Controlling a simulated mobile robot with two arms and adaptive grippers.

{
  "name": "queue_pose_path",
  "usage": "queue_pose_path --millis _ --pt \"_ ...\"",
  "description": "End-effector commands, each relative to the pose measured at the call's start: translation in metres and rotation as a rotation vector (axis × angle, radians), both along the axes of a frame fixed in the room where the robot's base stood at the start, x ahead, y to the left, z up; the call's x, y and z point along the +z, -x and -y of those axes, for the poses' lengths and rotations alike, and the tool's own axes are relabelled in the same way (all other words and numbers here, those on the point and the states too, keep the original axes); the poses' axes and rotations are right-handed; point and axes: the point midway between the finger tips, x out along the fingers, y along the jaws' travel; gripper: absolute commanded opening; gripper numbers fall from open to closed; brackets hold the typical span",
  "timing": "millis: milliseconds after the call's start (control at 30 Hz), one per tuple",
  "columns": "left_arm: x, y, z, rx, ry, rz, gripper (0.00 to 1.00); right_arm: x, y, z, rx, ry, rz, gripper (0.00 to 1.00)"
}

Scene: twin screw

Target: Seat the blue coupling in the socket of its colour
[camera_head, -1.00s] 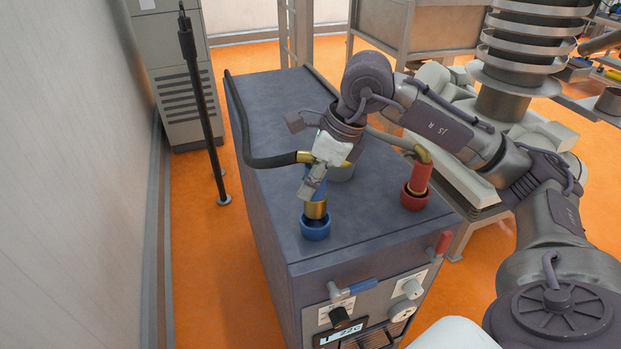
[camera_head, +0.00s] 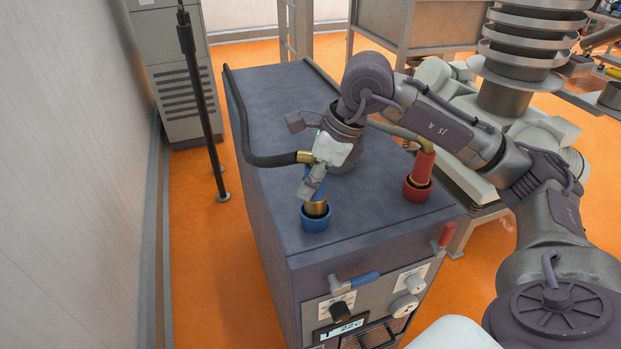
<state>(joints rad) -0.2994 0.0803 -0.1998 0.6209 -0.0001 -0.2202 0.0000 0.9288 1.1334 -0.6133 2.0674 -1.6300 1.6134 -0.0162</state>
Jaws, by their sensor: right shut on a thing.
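The blue coupling (camera_head: 316,185) stands nearly upright on top of the dark grey cabinet, with its brass end (camera_head: 316,208) at the mouth of the blue socket (camera_head: 315,223). A band of brass still shows above the socket rim; how deep the end goes is hidden. A black hose joins it through a brass elbow. My right gripper (camera_head: 313,182) is shut on the coupling from above and behind, covering much of its blue body. My left gripper is not in view.
A red coupling (camera_head: 423,166) stands in a red socket (camera_head: 417,190) to the right. The black hose (camera_head: 243,125) loops along the cabinet's left edge. The cabinet (camera_head: 275,95) has a blue-handled valve (camera_head: 360,282) and a red handle (camera_head: 446,236) on its front side.

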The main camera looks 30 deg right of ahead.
Motion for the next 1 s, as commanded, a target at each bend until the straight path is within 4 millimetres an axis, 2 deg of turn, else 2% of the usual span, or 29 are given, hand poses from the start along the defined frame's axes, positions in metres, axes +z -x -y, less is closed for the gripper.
queue_pose_path --millis 267,733,1000 --pt "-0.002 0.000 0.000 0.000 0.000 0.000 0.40 -0.001 0.000 0.000 0.000 0.000 0.001 0.00" --pt "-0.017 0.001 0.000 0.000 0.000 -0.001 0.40 -0.017 0.000 0.000 0.000 -0.001 0.002 0.00" --pt "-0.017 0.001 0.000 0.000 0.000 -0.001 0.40 -0.017 0.000 0.000 0.000 -0.001 0.002 0.00"
